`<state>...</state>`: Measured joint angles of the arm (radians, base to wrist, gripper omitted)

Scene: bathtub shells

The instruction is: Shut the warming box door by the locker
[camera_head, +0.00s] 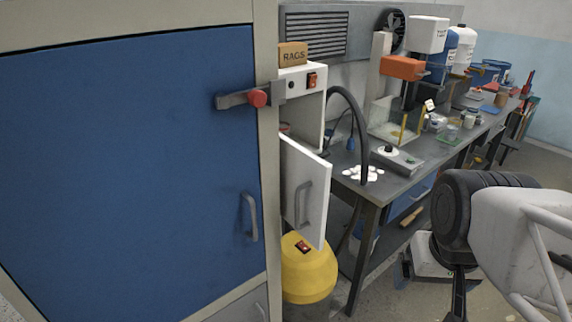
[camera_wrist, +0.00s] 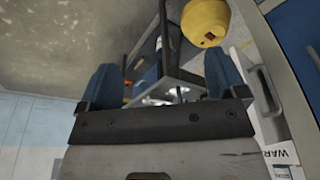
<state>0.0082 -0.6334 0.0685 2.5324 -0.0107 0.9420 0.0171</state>
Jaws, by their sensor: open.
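The warming box (camera_head: 305,92) is a white cabinet just right of the blue locker (camera_head: 130,170) in the head view. Its white door (camera_head: 304,190), with a grey handle, stands open and swung out toward the viewer. In the wrist view, a pale panel with a handle, apparently this door (camera_wrist: 262,88), is at the right, beside a white face with partly visible lettering (camera_wrist: 283,155). My gripper (camera_wrist: 160,76) shows its two blue fingers wide apart with nothing held between them. The panel is right of the fingers, apart from them. The fingertips cannot be made out in the head view.
A block marked RAGS (camera_head: 292,55) sits on the warming box. A yellow canister (camera_head: 308,272) stands on the floor below the door. A cluttered workbench (camera_head: 425,160), with a dark curved hose (camera_head: 357,125) at its near end, runs back to the right.

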